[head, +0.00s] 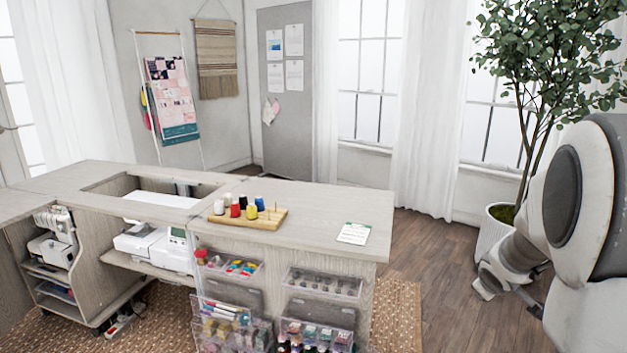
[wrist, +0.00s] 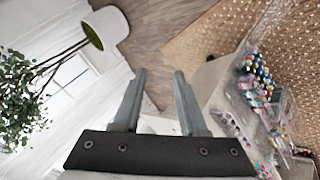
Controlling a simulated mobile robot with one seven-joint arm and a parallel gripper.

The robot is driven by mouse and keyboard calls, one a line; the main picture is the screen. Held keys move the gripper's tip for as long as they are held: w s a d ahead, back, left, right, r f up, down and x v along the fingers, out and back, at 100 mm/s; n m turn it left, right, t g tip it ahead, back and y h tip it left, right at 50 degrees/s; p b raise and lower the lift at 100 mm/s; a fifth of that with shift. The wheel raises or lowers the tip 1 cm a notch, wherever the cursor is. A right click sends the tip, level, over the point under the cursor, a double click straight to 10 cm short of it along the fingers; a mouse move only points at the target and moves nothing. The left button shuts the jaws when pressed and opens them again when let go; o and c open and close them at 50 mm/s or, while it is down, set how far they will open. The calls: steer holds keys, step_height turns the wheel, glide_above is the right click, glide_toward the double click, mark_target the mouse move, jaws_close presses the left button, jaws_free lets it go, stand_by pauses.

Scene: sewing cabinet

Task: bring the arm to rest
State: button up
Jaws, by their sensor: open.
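My arm stands at the right side of the head view, bent, with its lower links beside the plant pot. My gripper (wrist: 158,98) shows in the wrist view with its two grey fingers apart and nothing between them. It is away from the sewing cabinet, over open floor. In the head view the fingers are not clearly visible. The sewing cabinet (head: 330,205) stands at the left and centre, with a wooden thread-spool board (head: 233,220) and a white card (head: 354,233) on its top.
A potted tree (head: 493,237) stands close to my arm; its pot also shows in the wrist view (wrist: 112,25). Clear bins (head: 323,283) hang on the cabinet's side. A woven rug (head: 400,305) lies beneath it. Wooden floor (head: 435,260) between cabinet and arm is clear.

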steer(key=s+a+r+m, duration=0.4)
steer(key=s+a+r, duration=0.5)
steer(key=s+a, duration=0.15)
steer(key=s+a+r+m+g+y, duration=0.15)
steer(key=s+a+y, duration=0.35)
steer(key=s+a, duration=0.95)
step_height(320, 180, up, 20)
steer(key=s+d+p, duration=0.1)
steer(key=d+p, duration=0.1)
steer(key=p, duration=1.9)
steer(key=shift+s+r+p, duration=0.2)
steer(key=shift+r+p, duration=0.05)
steer(key=shift+p, duration=0.05)
steer(key=shift+a+n+g, duration=0.25)
steer(key=shift+a+n, duration=0.05)
steer(key=shift+n, duration=0.05)
